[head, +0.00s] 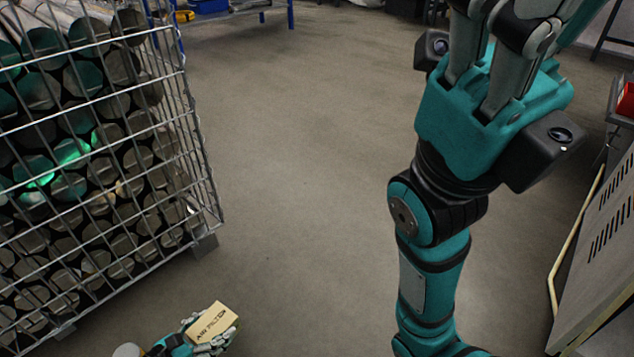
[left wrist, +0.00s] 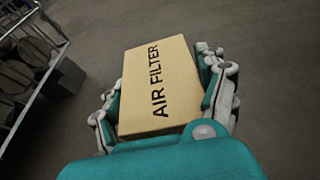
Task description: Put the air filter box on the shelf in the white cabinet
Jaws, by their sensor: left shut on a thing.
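The air filter box (head: 213,320) is a tan carton with "AIR FILTER" in black letters. It is low in the head view, left of the middle, and fills the centre of the left wrist view (left wrist: 160,85). My left gripper (head: 209,333) is shut on it, with its fingers against two opposite sides. The box is held above the floor. My right gripper (head: 505,35) is raised at the top right of the head view, and its fingertips run out of the picture. No white cabinet shelf can be made out in these frames.
A wire cage (head: 195,150) full of tubes stands at the left, close to my left gripper. A pale slotted panel (head: 605,255) stands at the right edge. A blue-legged table (head: 290,12) is at the back. The floor (head: 300,170) between them is clear.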

